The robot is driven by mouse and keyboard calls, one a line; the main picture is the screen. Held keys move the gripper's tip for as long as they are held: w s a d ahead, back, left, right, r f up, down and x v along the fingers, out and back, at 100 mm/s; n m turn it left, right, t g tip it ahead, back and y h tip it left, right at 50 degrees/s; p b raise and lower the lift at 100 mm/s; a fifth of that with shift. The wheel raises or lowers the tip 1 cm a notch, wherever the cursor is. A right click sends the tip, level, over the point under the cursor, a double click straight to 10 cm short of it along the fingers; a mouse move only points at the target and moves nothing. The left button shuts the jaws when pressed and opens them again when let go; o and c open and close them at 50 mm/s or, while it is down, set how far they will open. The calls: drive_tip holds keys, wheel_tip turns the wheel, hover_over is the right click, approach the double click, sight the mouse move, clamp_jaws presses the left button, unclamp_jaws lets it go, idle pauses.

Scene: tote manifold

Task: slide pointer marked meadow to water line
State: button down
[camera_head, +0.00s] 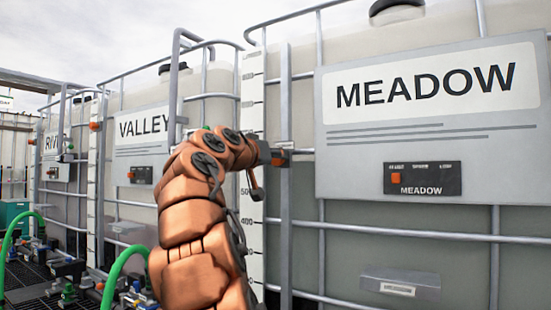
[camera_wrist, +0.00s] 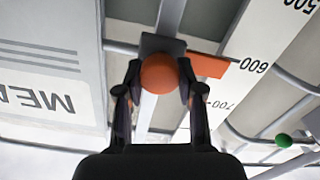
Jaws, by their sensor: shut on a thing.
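The MEADOW tank (camera_head: 400,255) stands at right with its large name plate (camera_head: 335,150). A white numbered scale strip (camera_head: 252,120) runs upright at its left edge. An orange pointer (camera_head: 279,158) sits on a grey upright rail (camera_head: 286,210) beside the strip. In the wrist view, which is upside down, the pointer (camera_wrist: 207,65) points at about the 600 mark, and its round orange knob (camera_wrist: 159,73) is between my fingers. My gripper (camera_wrist: 158,85) is shut on the knob. In the head view my arm hides most of the gripper. I cannot clearly tell the water line.
The VALLEY tank (camera_head: 150,190) and another tank stand farther left. Metal cage bars (camera_head: 400,229) cross the tank fronts. A MEADOW control panel (camera_head: 422,179) is on the plate. Green hoses (camera_head: 118,268) and fittings lie at lower left.

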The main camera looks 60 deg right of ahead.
drive_tip(key=shift+f, duration=0.15)
drive_tip(key=c, duration=0.7)
unclamp_jaws()
drive_tip(key=shift+a, duration=0.1)
drive_tip(key=a, duration=1.2)
drive_tip(key=shift+s, duration=0.25)
drive_tip(key=shift+d, duration=0.1)
